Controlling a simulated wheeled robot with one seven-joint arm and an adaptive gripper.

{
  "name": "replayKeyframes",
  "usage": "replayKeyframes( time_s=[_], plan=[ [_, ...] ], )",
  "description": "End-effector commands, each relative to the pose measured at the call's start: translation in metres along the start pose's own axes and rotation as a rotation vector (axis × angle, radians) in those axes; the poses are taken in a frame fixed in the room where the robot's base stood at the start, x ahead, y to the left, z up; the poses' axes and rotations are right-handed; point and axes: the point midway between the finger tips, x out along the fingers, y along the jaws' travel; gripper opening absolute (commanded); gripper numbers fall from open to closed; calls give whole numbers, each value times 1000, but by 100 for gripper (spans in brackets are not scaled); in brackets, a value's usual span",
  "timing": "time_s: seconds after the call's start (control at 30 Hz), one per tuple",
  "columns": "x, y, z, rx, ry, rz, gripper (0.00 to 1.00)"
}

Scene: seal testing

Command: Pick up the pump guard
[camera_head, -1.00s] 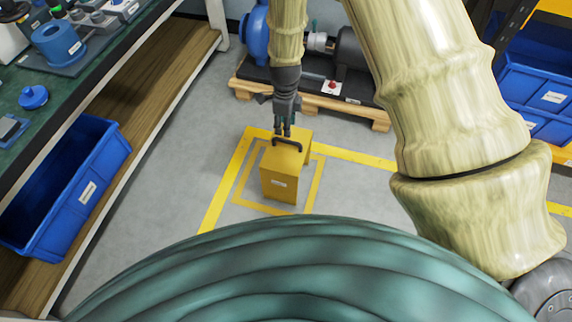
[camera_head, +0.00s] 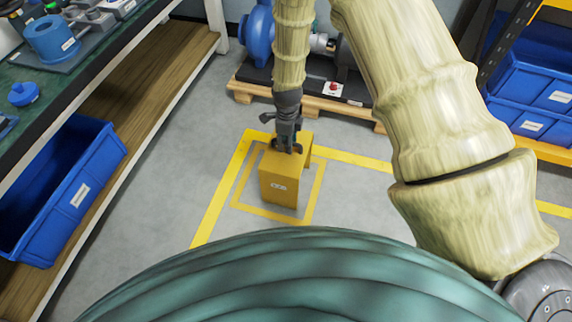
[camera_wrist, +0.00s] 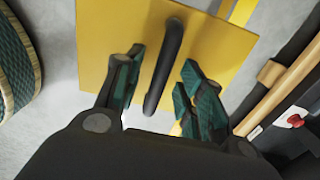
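The pump guard (camera_head: 279,183) is a yellow box-shaped cover with a small label. It stands on the floor inside a yellow marked square. Its yellow top (camera_wrist: 105,40) and black bar handle (camera_wrist: 170,52) show in the wrist view. My gripper (camera_head: 288,147) is down at the handle, which it mostly hides in the head view. In the wrist view my gripper (camera_wrist: 163,64) is open, with its fingers on either side of the handle. A gap shows between the handle and the left finger, and a smaller one on the right.
A blue pump with a dark motor (camera_head: 352,60) stands on a wooden pallet (camera_head: 300,108) behind the guard. A workbench with a wooden lower shelf (camera_head: 160,75) and a blue bin (camera_head: 70,190) is at left. Blue bins (camera_head: 530,85) fill a rack at right. The floor around the guard is clear.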

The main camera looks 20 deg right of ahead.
Motion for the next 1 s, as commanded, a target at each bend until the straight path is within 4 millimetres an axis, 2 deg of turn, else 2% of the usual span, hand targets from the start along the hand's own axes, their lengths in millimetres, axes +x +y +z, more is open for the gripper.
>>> replayKeyframes(
  time_s=[0.1, 0.33, 0.57, 1.0],
  plan=[
    [6, -1, 0, 1, -1, -1, 39],
    [6, -1, 0, 1, -1, -1, 39],
    [6, -1, 0, 1, -1, -1, 0],
    [6, -1, 1, 1, -2, -2, 0]
  ],
)
